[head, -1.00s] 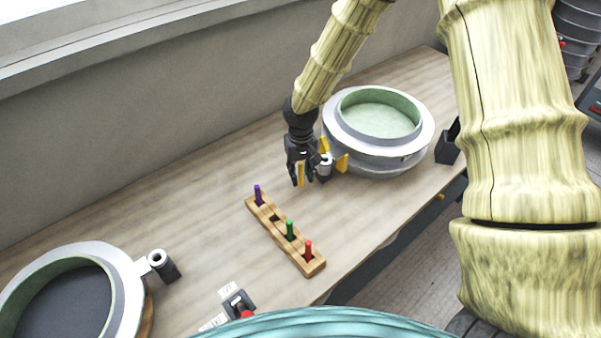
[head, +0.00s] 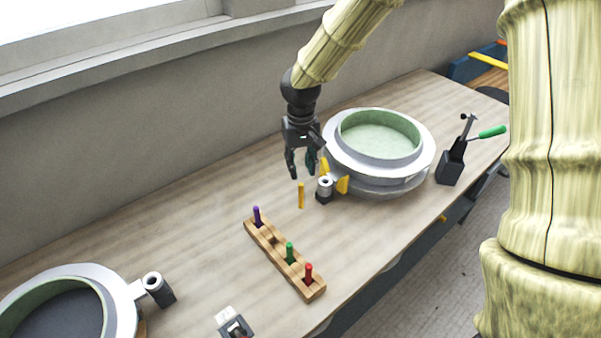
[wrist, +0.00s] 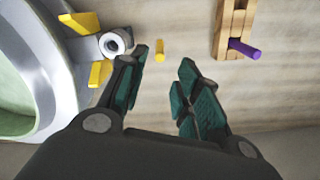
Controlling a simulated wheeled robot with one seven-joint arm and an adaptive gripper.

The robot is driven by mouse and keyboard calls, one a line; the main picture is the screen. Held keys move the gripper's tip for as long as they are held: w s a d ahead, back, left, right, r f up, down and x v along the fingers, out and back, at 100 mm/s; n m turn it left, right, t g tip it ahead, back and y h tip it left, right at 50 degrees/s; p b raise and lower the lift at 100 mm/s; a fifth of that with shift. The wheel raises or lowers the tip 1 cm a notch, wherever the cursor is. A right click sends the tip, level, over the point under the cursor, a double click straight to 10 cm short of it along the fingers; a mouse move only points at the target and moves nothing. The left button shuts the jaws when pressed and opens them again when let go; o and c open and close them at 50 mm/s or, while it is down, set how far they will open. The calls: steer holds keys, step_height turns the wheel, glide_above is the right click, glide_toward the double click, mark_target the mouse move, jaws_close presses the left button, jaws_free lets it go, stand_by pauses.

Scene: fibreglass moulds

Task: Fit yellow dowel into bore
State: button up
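The yellow dowel (head: 301,195) is upright, below and apart from my gripper (head: 302,172); I cannot tell whether it touches the table. In the wrist view the dowel (wrist: 159,50) shows just beyond the space between the fingertips. My gripper is open and empty, with both fingers apart in the wrist view (wrist: 163,66). A grey bushing with a round bore (head: 325,184) stands at the near side of the green-lined mould (head: 428,150), between yellow pieces (head: 342,185). The bushing (wrist: 115,43) is left of the dowel in the wrist view, and the dowel is outside it.
A wooden rack (head: 263,242) holds purple (head: 257,216), green (head: 290,252) and red (head: 308,273) dowels. Another mould (head: 118,300) with a bushing (head: 158,290) is at lower left. A black holder with a green-handled tool (head: 451,165) stands right. Bare table lies around the rack.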

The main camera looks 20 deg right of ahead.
mark_target(301, 184)
steer(key=shift+r+n, duration=0.15)
steer(key=shift+n, duration=0.15)
steer(key=n, duration=0.4)
steer(key=shift+s+a+f+p, duration=0.1)
steer(key=shift+a+f+p, duration=0.1)
steer(key=shift+p, duration=0.2)
steer(key=n, duration=0.4)
steer(key=shift+a+f+p, duration=0.1)
steer(key=shift+f+p, duration=0.1)
steer(key=shift+p, duration=0.15)
steer(key=n, duration=0.4)
steer(key=shift+f+p, duration=0.15)
steer(key=shift+p, duration=0.2)
steer(key=shift+f+n+p, duration=0.95)
steer(key=shift+f+n, duration=1.75)
steer(key=shift+f, duration=0.3)
steer(key=shift+d+f+p, duration=0.2)
steer(key=shift+f+p, duration=0.25)
steer(key=shift+f, duration=0.35)
steer(key=shift+d+f+p, duration=0.15)
steer(key=shift+f+p, duration=0.3)
steer(key=shift+f, duration=1.35)
